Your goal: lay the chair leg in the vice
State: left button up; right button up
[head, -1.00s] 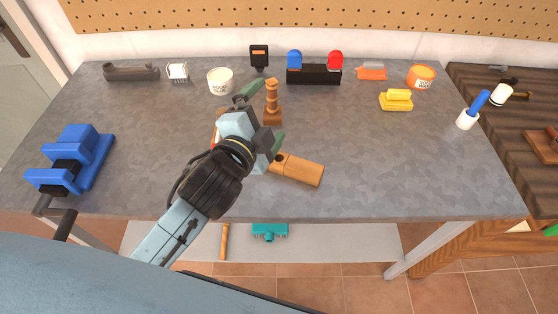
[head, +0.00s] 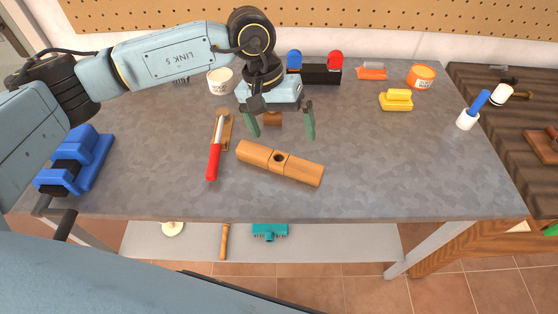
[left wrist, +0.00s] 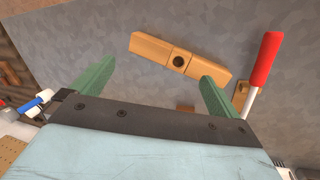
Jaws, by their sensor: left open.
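The wooden piece that I take for the chair leg (head: 302,171) lies on the grey bench, slanting down to the right. It has a dark round hole in its middle block. It also shows in the left wrist view (left wrist: 206,66), ahead of the fingers. The blue vice (head: 96,160) stands at the bench's left end, partly hidden by my left arm. My left gripper (head: 280,122) is open and empty, its green fingers spread and pointing down behind the wooden piece, apart from it. My right gripper is not in view.
A red-handled tool (head: 213,162) lies left of the wooden piece. Another wooden block (head: 272,118) shows between the fingers. A white cup (head: 219,82), screwdriver rack (head: 322,75), orange tub (head: 421,77) and yellow block (head: 396,101) stand behind. The bench's right front is clear.

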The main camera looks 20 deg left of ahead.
pick_arm(q)
jog(key=w+a+y, duration=0.2)
jog(key=a+y, duration=0.1)
jog(key=a, duration=0.4)
send_over(256, 149)
jog(key=shift+m+t, duration=0.3)
jog(key=shift+m, duration=0.1)
jog(key=f, duration=0.6)
jog(key=shift+s+d+f+p, duration=0.1)
jog(key=shift+s+d+p, duration=0.1)
jog(key=shift+p, duration=0.15)
jog(key=shift+w+a+f+p, duration=0.1)
jog(key=shift+f+p, duration=0.15)
jog(key=shift+f, duration=1.25)
jog(key=shift+a+f+p, duration=0.1)
jog(key=shift+f+p, duration=0.15)
jog(key=shift+f, duration=1.25)
jog(key=c, duration=0.8)
jog(key=shift+r, duration=0.15)
jog(key=shift+c, duration=0.7)
